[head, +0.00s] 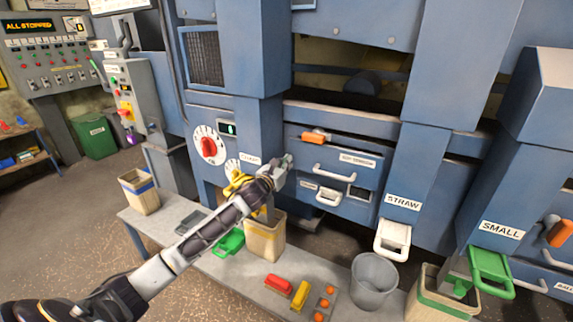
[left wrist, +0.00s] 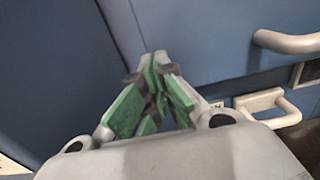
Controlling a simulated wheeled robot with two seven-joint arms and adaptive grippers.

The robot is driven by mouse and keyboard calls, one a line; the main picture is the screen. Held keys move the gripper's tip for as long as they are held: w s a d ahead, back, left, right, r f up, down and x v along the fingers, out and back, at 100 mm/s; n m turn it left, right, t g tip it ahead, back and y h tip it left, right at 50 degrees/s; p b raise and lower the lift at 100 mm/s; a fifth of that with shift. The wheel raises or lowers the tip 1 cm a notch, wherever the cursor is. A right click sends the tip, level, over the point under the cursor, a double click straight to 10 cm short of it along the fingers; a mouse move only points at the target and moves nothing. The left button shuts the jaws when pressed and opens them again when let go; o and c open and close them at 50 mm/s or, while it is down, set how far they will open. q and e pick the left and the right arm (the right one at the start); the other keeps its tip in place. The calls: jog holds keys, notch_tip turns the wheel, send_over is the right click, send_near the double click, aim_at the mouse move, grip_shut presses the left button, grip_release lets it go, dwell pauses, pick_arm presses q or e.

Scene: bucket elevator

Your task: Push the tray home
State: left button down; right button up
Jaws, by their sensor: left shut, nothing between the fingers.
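A blue tray front (head: 345,160) with a long white handle (head: 335,173) and a small label sits in the machine, right of my left gripper (head: 284,163). How far it stands out I cannot tell. The handle also shows at the right of the left wrist view (left wrist: 290,42), with a smaller white handle (left wrist: 268,104) below it. My left gripper is shut and empty, near the left edge of the tray front; its green fingertips (left wrist: 160,68) meet before the blue panel. Whether they touch it I cannot tell. My right gripper is not in view.
An orange latch (head: 314,137) is at the tray's upper left. A grey bench (head: 190,235) below carries a tan bin (head: 264,238) and red and yellow blocks. A grey bucket (head: 373,280) is at the right. White (head: 393,238) and green (head: 490,270) spout handles stick out.

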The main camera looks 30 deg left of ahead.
pick_arm(q)
jog(key=shift+w, duration=0.15)
jog(key=shift+w, duration=1.75)
jog(key=shift+w+r+p, duration=0.15)
jog(key=shift+w+p, duration=0.15)
jog(key=shift+w, duration=0.05)
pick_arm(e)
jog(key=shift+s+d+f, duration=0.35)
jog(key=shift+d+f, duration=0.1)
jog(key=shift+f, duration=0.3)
pick_arm(q)
jog(key=shift+r, duration=0.1)
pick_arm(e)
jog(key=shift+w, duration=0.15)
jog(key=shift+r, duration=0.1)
